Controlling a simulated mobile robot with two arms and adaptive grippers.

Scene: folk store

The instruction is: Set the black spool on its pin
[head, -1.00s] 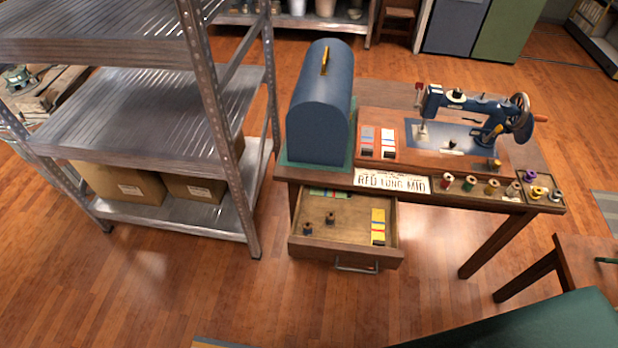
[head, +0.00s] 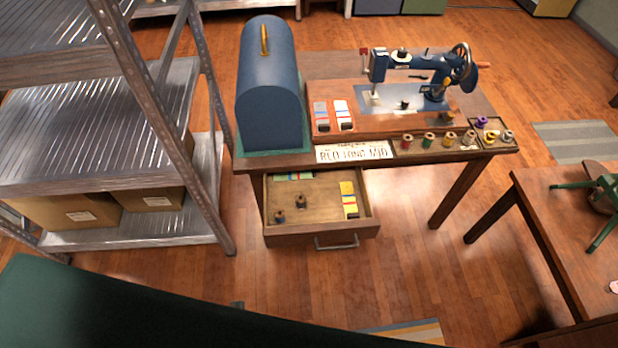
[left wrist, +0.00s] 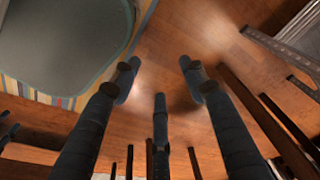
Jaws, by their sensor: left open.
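No spool can be surely told as the black one. Two small dark spools stand in the open drawer (head: 321,227), one at the left (head: 280,216) and one behind it (head: 300,201). A small dark object (head: 403,104) sits on the sewing machine's bed. A row of coloured spools stands in a spool rack (head: 437,156) along the table's front edge; its bare pins are too small to make out. My left gripper (left wrist: 160,85) is open and empty above the wooden floor in the left wrist view. It is outside the head view. My right gripper is not in view.
A blue sewing machine (head: 425,75), a blue domed case (head: 267,85) and a number plate (head: 354,152) are on the table. Metal shelving (head: 110,120) stands at the left, another wooden table (head: 560,215) at the right. Floor before the drawer is clear.

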